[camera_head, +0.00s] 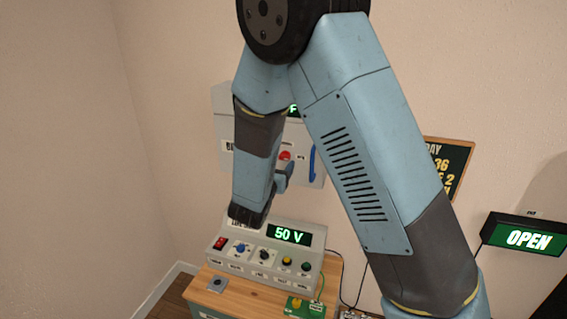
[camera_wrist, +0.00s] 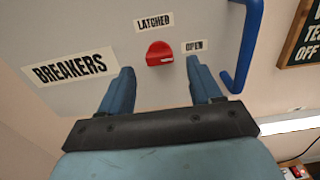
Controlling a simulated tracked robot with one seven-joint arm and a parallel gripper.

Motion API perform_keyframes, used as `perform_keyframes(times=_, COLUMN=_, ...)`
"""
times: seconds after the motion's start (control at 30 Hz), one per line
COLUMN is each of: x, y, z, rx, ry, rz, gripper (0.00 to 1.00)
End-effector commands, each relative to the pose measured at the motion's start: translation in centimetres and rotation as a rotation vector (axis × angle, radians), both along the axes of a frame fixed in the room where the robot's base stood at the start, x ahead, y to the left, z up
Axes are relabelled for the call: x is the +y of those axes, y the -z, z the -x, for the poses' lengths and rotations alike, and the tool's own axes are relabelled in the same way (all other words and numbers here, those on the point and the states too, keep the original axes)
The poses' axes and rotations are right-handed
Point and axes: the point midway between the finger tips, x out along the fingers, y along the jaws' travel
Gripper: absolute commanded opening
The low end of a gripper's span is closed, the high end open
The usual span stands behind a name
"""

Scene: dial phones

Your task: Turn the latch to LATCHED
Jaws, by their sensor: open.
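The latch is a red knob (camera_wrist: 159,53) on a grey panel marked BREAKERS. A LATCHED label (camera_wrist: 154,21) sits above it and an OPEN label (camera_wrist: 194,46) to its right. A small pale mark shows on the knob's lower right, towards the OPEN side. My gripper (camera_wrist: 163,82) is open and empty, its two blue fingers apart on either side below the knob in the wrist view, not closed on it. In the head view the knob (camera_head: 285,156) shows just above my gripper (camera_head: 284,172), whose fingers are hard to make out there.
A blue handle (camera_wrist: 245,45) stands out from the panel right of the knob, near my right finger. Below the panel, a grey console (camera_head: 262,262) with a 50 V display stands on a wooden table (camera_head: 250,305). A lit OPEN sign (camera_head: 528,239) is far right.

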Motion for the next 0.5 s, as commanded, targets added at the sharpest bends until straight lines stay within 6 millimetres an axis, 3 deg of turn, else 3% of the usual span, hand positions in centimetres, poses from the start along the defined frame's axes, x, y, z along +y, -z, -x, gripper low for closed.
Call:
perform_keyframes(times=0.2, x=-0.8, y=0.0, z=-2.1, rx=0.0, ry=0.001, rz=-0.001, gripper=0.64)
perform_keyframes(times=0.5, x=-1.0, y=0.0, z=-2.6, rx=0.001, ry=0.0, rz=0.0, gripper=0.64)
